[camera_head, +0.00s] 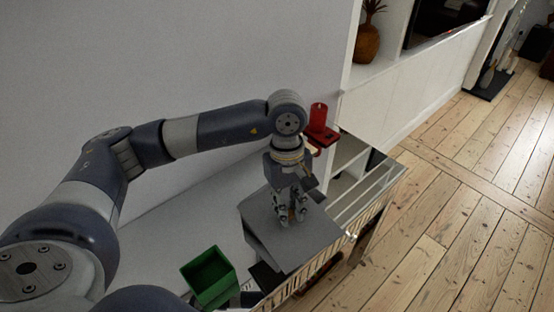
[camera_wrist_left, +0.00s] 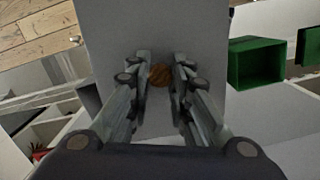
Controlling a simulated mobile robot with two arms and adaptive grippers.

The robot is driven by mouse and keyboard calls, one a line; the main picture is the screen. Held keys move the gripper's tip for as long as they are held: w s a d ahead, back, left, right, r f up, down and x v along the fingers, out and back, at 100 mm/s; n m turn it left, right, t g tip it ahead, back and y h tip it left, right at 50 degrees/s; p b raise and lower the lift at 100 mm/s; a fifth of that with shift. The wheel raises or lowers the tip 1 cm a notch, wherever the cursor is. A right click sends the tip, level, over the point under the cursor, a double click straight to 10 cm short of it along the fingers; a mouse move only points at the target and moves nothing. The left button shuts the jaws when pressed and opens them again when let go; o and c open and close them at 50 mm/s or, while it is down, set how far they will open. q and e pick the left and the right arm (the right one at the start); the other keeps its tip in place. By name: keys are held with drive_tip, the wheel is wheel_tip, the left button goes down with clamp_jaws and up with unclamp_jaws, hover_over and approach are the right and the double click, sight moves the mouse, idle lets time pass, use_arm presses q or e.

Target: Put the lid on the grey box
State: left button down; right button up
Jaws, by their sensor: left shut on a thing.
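The lid is a flat grey plate (camera_head: 312,238) with a round brown knob (camera_wrist_left: 160,75) in its middle. My left gripper (camera_head: 291,216) points down at the lid, and its fingers are shut on the knob from both sides. The lid also fills the middle of the left wrist view (camera_wrist_left: 195,35). The grey box (camera_head: 252,222) shows only in part at the lid's left edge, and the lid hides most of it. I cannot tell whether the lid touches the box or is square to it. My right gripper is not in view.
An open green box (camera_head: 208,276) stands to the left on the white surface. A red object (camera_head: 319,122) stands behind my left gripper by the wall. A slatted white unit (camera_head: 365,190) lies to the right. The wooden floor (camera_head: 450,215) at the right is clear.

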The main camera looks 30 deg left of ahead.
use_arm(q)
drive_tip(key=w+n+p, duration=0.1)
drive_tip(key=w+n, duration=0.1)
drive_tip(key=n, duration=0.1)
drive_tip(key=w+a+n+p, duration=0.1)
drive_tip(key=n, duration=0.2)
drive_tip(key=w+n+t+p, duration=0.1)
drive_tip(key=w+n, duration=0.1)
drive_tip(key=n, duration=0.1)
drive_tip(key=shift+w+a+r, duration=0.3)
drive_tip(key=shift+a+r, duration=0.05)
drive_tip(key=w+a+n+p, duration=0.1)
drive_tip(key=n, duration=0.2)
drive_tip(key=w+a+n+p, duration=0.1)
drive_tip(key=n, duration=0.2)
drive_tip(key=w+a+n+t+p, duration=0.1)
drive_tip(key=a+n, duration=0.1)
drive_tip(key=n, duration=0.1)
drive_tip(key=shift+w+f, duration=0.2)
drive_tip(key=shift+f, duration=0.15)
drive_tip(key=shift+w+a+f+n+y+p, duration=0.1)
drive_tip(key=shift+w+a+n+y+p, duration=0.1)
drive_tip(key=shift+n, duration=0.25)
drive_tip(key=shift+w+a+f+n+y+p, duration=0.1)
drive_tip(key=shift+a+n+p, duration=0.1)
drive_tip(key=shift+n, duration=0.25)
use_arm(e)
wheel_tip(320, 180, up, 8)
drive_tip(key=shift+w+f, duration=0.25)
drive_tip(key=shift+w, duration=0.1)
